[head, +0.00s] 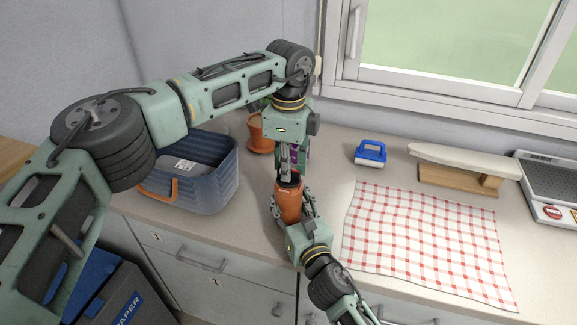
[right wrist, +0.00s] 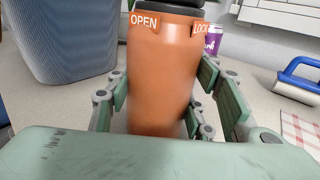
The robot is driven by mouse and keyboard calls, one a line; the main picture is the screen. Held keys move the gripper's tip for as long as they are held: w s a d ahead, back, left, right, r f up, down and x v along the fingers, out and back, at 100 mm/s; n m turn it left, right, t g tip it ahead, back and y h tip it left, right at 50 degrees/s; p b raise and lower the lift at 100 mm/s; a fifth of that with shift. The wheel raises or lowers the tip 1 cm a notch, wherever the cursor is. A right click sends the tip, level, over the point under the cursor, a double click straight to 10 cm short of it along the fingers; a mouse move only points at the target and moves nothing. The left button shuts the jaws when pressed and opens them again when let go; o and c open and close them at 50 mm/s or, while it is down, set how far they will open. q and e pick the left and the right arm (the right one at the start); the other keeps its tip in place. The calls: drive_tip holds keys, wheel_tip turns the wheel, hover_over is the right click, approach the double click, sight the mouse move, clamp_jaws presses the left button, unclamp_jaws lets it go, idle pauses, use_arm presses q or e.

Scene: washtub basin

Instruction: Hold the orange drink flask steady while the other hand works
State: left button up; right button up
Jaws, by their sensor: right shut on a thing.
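The orange drink flask (head: 289,205) stands upright near the counter's front edge. In the right wrist view the flask (right wrist: 160,75) fills the middle, with white OPEN and LOCK labels below its dark lid (right wrist: 170,5). My right gripper (head: 286,212) reaches in from the front and is shut on the flask's body, with a finger on each side. My left gripper (head: 289,160) points down from above, directly over the flask's lid. Its fingertips are small and partly merge with the lid, so I cannot tell whether they touch it or how far they are open.
A blue basket (head: 215,180) stands left of the flask. A plant pot (head: 259,133) and a purple container (right wrist: 213,40) are behind. A blue-handled brush (head: 370,153), a checked cloth (head: 425,240) and a small ironing board (head: 465,160) lie to the right.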

use_arm(q)
drive_tip(key=shift+o, duration=1)
use_arm(e)
drive_tip(key=shift+f, duration=0.15)
use_arm(q)
wheel_tip(320, 180, up, 12)
use_arm(e)
drive_tip(key=o, duration=1.6)
drive_tip(key=shift+c, duration=0.2)
